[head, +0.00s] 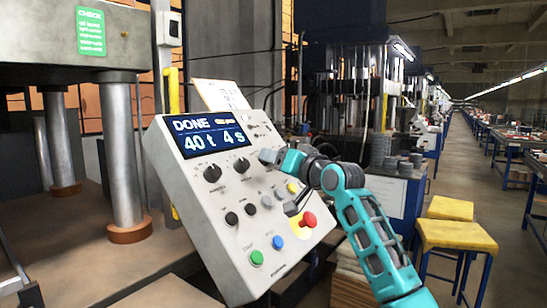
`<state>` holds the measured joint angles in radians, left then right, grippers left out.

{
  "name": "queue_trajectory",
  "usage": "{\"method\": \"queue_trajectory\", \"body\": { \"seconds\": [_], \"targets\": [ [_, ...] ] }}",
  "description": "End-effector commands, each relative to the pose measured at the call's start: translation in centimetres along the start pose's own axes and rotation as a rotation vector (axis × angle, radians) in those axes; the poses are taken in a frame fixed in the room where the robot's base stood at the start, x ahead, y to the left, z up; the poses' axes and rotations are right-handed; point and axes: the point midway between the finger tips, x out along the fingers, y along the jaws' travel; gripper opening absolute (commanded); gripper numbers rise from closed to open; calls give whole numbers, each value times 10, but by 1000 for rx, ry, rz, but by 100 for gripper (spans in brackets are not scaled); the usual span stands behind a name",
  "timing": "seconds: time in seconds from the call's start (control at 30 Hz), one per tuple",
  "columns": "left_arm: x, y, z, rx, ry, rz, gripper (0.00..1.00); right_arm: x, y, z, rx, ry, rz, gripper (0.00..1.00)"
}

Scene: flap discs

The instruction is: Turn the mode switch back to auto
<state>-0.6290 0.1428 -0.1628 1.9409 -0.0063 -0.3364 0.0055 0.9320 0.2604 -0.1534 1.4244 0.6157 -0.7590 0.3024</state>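A tilted grey control panel (205,235) stands in the middle of the head view. Its display (210,137) reads "DONE", "40 t" and "4 s". Two larger black knobs (212,174) sit under the display, with a row of smaller dark and grey knobs (231,218) below. The labels are too small to read, so I cannot tell which is the mode switch. My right gripper (268,157) is at the panel's upper right face, its grey tip close to or touching it; its arm hides part of the panel. I cannot see its finger gap. My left gripper is not in view.
The panel also has a green button (256,257), a blue button (277,242) and a red mushroom button (308,220). A press with thick steel columns (122,150) stands at left. Yellow-topped stools (455,236) stand at right beside an open aisle.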

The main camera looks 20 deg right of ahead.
Motion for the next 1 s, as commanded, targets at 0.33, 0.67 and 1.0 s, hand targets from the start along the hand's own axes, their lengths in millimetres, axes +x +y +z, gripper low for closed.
{"method": "queue_trajectory", "body": {
  "seconds": [0.33, 0.67, 1.0],
  "targets": [
    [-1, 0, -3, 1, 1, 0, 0, 22, 0, 0, 1, 0, 0, 59],
    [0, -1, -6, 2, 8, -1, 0, 23, 0, 0, 0, 0, 0, 54],
    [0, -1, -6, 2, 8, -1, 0, 23, 0, 0, 1, 1, 0, 22]
  ]
}}
